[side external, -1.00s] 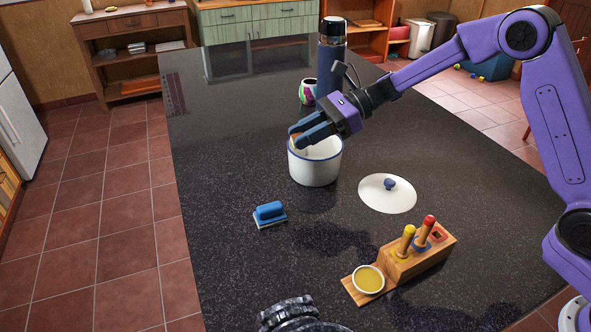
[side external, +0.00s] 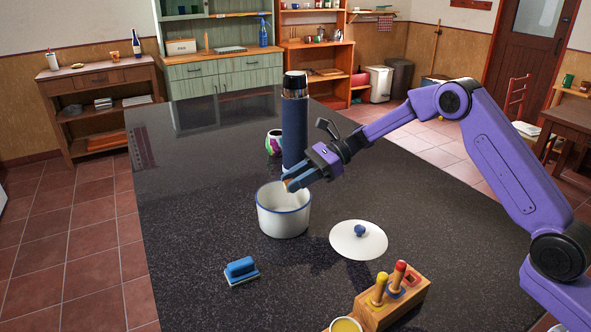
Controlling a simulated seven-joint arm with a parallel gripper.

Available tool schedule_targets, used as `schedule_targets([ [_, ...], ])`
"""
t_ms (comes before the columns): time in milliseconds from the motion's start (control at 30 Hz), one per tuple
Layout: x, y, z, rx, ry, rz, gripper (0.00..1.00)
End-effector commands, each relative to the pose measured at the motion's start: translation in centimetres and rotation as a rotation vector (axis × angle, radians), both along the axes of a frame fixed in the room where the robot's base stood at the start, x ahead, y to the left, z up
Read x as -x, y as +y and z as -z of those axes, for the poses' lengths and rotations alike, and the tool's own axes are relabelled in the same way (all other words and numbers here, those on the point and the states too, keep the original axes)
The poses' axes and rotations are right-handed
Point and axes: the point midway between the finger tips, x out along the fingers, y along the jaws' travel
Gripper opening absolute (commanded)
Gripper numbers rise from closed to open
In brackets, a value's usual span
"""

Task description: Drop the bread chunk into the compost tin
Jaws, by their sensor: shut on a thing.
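The compost tin (side external: 283,221) is a white round pot with a blue rim, standing open and upright on the dark speckled worktop. Its white lid (side external: 345,243) with a blue knob lies on the worktop to the right of it. My gripper (side external: 288,184) comes in from the right, with its blue fingers over the tin's mouth. It is shut on a small brown piece, the bread chunk (side external: 286,184), mostly hidden by the fingers. The chunk appears near the far part of the rim; its exact height above it is hard to tell.
A tall navy flask (side external: 294,130) and a colourful cup (side external: 274,143) stand behind the tin. A blue-handled brush (side external: 241,268) lies front left. A wooden block (side external: 394,304) with coloured pegs and a yellow bowl (side external: 345,326) are front right. The worktop's left side is clear.

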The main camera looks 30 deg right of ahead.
Motion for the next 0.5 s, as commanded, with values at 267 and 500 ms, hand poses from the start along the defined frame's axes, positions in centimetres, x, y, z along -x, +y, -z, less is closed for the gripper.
schedule_targets([
  [267, 0.00, 0.01, 1.12, 0.000, -0.001, 0.000, 0.01],
  [500, 0.01, 0.02, 1.12, 0.000, -0.001, 0.000, 0.35],
])
